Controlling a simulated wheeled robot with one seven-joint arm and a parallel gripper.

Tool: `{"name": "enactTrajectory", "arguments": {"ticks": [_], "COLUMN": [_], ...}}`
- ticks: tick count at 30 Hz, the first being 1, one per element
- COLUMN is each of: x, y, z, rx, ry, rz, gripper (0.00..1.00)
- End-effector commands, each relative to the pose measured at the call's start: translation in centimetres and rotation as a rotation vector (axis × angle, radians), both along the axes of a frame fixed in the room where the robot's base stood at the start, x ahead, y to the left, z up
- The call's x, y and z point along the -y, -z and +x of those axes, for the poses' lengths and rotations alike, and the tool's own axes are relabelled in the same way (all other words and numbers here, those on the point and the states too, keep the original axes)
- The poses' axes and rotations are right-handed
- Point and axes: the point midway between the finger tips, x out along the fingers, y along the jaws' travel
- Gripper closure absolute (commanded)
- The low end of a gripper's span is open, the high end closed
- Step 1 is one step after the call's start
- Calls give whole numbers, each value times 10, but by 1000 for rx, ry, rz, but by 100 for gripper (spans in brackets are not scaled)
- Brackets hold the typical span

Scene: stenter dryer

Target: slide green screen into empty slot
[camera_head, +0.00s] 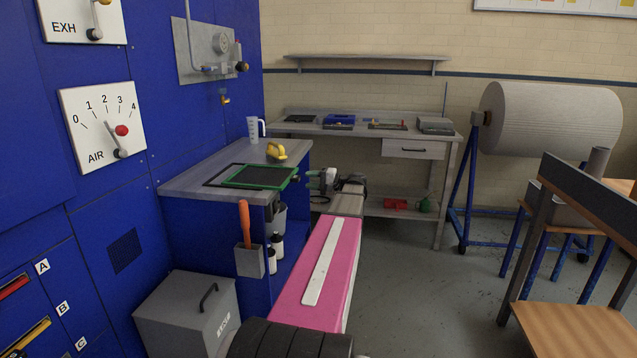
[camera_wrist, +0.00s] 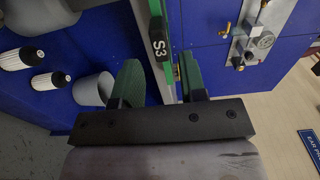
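The green screen (camera_head: 260,177) is a flat green frame with dark mesh, lying on the grey worktop at centre left. A black "S3" tag (camera_wrist: 160,48) shows on its edge in the wrist view. My gripper (camera_head: 316,179) is just right of the screen's near right end. In the wrist view its two green-padded fingers stand apart, one on each side of the frame's edge, with visible gaps. I cannot tell how far the edge reaches between them. At lower left, slot A (camera_head: 14,287) holds a red-edged piece and slot B (camera_head: 28,335) a yellow-edged one. Slot C is mostly cut off.
A yellow-handled tool (camera_head: 276,151) and a measuring jug (camera_head: 254,130) stand behind the screen. A grey bin (camera_head: 190,308) sits on the floor before the blue cabinet. A holder with an orange handle (camera_head: 245,225) hangs on the bench side.

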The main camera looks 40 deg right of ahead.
Motion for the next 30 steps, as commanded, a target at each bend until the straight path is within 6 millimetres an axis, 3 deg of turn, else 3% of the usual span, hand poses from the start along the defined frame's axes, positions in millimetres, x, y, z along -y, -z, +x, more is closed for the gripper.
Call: {"name": "enactTrajectory", "arguments": {"ticks": [15, 28, 29, 30], "x": [-35, -38, -38, -38], "y": [0, 0, 0, 0], "z": [45, 50, 50, 50], "rx": [-1, -1, -1, -1], "ry": [-1, 1, 1, 1], "rz": [1, 1, 1, 1], "gripper": [62, 62, 68, 81]}}
